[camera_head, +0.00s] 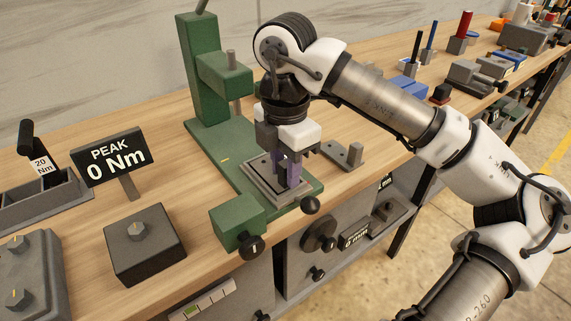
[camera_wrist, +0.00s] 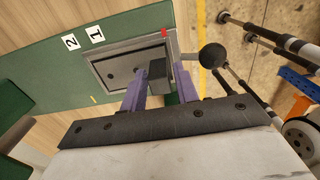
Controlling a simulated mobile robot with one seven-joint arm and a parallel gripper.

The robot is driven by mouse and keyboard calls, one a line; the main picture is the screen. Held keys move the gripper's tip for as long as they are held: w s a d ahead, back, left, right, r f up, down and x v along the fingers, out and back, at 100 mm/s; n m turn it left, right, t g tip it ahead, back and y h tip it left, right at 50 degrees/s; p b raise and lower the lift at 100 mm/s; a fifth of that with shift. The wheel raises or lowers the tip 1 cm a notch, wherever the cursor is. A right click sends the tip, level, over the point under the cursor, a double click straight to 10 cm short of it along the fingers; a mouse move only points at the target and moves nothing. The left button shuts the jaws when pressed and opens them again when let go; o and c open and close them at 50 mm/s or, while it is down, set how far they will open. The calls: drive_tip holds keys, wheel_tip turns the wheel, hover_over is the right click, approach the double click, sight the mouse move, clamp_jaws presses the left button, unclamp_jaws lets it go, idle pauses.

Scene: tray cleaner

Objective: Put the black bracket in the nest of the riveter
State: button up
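The green riveter (camera_head: 210,150) stands on the bench with a square grey nest (camera_head: 262,196) on its base. The nest also shows in the wrist view (camera_wrist: 92,62), with a red mark at one corner. My gripper (camera_head: 287,180) points down over the nest, its purple fingers (camera_wrist: 160,82) at either side of the bracket's upright part. The fingers appear shut on it. The black bracket (camera_wrist: 157,70) has a flat dark plate with holes lying within the nest's frame. Whether it is fully seated is hard to tell.
A black ball knob (camera_head: 310,205) sits at the nest's right front. A grey fixture with a pin (camera_head: 343,156) stands to the right. Labels 1 and 2 mark the green base.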

drive_tip(key=shift+o, duration=1)
drive_tip(key=shift+r, duration=0.1)
wheel_tip(320, 180, up, 12)
drive_tip(key=shift+r, duration=0.15)
idle(1.7)
